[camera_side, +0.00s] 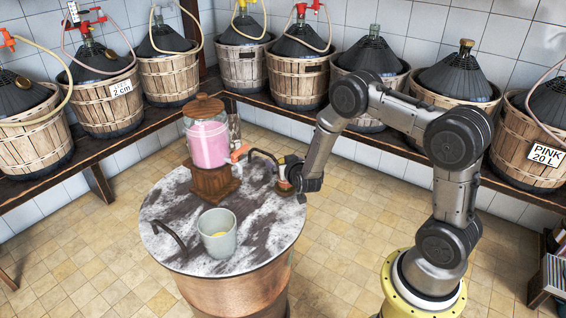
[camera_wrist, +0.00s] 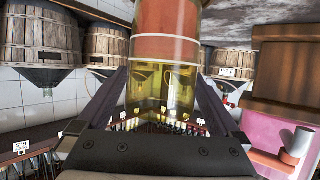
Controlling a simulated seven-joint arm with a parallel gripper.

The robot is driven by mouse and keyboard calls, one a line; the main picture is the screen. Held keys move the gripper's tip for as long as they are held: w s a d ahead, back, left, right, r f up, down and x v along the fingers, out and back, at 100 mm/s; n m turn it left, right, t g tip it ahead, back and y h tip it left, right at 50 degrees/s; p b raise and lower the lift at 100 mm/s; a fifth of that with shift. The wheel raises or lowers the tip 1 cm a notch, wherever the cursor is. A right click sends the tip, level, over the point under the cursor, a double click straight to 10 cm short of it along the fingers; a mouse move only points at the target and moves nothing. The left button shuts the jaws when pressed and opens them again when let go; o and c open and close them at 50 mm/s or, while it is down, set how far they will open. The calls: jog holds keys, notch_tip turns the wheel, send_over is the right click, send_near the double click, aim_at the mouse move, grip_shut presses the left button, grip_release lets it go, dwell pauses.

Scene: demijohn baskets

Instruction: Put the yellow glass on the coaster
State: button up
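The yellow glass (camera_wrist: 165,95) stands large between my fingers in the wrist view. It is see-through, with reddish-orange bands showing on or through its far part. My gripper (camera_wrist: 162,85) has a finger against each side of it and looks shut on it. In the side view my gripper (camera_side: 288,173) is at the right edge of the round marble table, and the glass is mostly hidden there.
A dispenser with pink liquid (camera_side: 208,142) stands on a wooden block (camera_side: 212,184) left of my gripper, its tap towards it. Dark curved handles rise from the table's edges.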

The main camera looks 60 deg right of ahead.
jog(key=shift+s, duration=0.1)
jog(key=v, duration=1.3)
jog(key=shift+s+a+r, duration=0.2)
jog(key=w+a+r+t+y, duration=0.2)
jog(key=a+r, duration=0.1)
jog(key=r, duration=0.8)
jog(key=w+a+r+t+y, duration=0.1)
jog(key=w+a+r+t, duration=0.1)
jog(key=r, duration=1)
jog(key=s+a+r+n+y, duration=0.3)
jog(key=s+a+r, duration=0.1)
jog(key=s+a+n+g+y, duration=0.3)
jog(key=s+a, duration=0.1)
jog(key=s, duration=0.8)
jog(key=s+d+f+n+g, duration=0.1)
jog(key=s+f+g, duration=0.5)
jog(key=s, duration=0.4)
jog(key=shift+s+f+h, duration=0.35)
jog(key=shift+f+h, duration=0.05)
jog(key=shift+f, duration=0.35)
